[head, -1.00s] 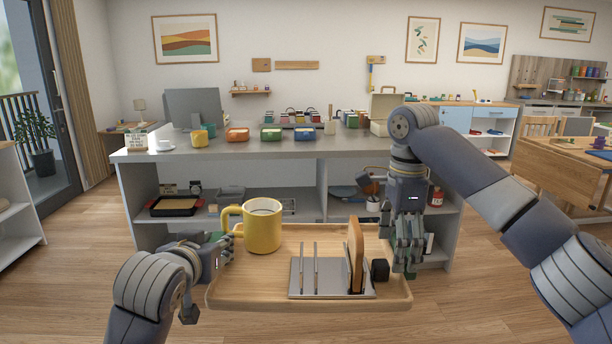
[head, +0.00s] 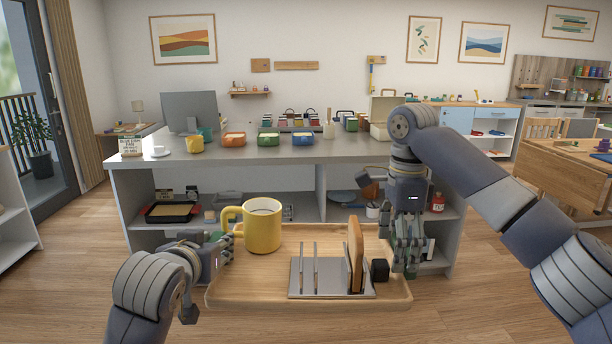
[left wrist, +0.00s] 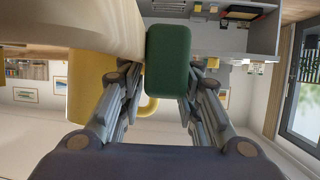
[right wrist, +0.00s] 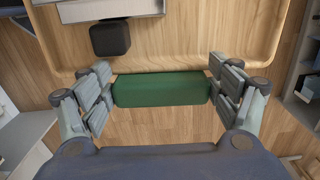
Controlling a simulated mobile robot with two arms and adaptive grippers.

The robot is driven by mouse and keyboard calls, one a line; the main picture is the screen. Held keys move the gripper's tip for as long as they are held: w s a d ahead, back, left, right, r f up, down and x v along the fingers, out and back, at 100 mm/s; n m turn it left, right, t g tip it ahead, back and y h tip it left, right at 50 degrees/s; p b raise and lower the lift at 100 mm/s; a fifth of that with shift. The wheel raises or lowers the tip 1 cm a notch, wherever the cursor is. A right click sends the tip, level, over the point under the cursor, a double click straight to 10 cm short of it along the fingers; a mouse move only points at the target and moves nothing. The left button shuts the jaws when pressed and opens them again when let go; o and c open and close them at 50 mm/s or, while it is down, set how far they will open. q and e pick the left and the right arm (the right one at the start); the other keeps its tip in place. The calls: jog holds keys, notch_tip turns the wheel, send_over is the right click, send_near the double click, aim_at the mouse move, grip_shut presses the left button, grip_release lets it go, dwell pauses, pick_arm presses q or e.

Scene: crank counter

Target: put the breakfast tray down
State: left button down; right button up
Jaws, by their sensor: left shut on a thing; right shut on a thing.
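The wooden breakfast tray (head: 240,290) hangs level in front of me, over the floor before the counter. On it stand a yellow mug (head: 263,230) at the left and a metal toast rack (head: 310,278) holding one slice of toast (head: 356,255). A small black block (head: 379,270) sits right of the rack. My left gripper (head: 226,248) is shut on the tray's left green handle (left wrist: 168,60). My right gripper (head: 408,262) is shut on the right green handle (right wrist: 162,89). The tray hides part of the lower shelves.
The grey counter (head: 350,152) stands ahead, its front strip of top clear.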

pick_arm(q)
jog(key=shift+w+a+r, duration=0.1)
jog(key=shift+a+r, duration=0.1)
jog(key=shift+r, duration=0.3)
pick_arm(e)
jog(key=shift+d+r, duration=0.1)
jog(key=shift+r, duration=0.4)
pick_arm(q)
jog(key=shift+a+r+p, duration=0.25)
jog(key=shift+r+p, duration=0.3)
pick_arm(e)
jog(key=shift+a+r, duration=0.2)
jog(key=shift+r, duration=0.4)
pick_arm(q)
jog(key=shift+r, duration=0.1)
pick_arm(e)
jog(key=shift+r, duration=0.1)
pick_arm(q)
jog(key=shift+w, duration=0.25)
pick_arm(e)
jog(key=shift+w, duration=0.3)
pick_arm(q)
jog(key=shift+s, duration=0.1)
pick_arm(e)
jog(key=shift+s, duration=0.1)
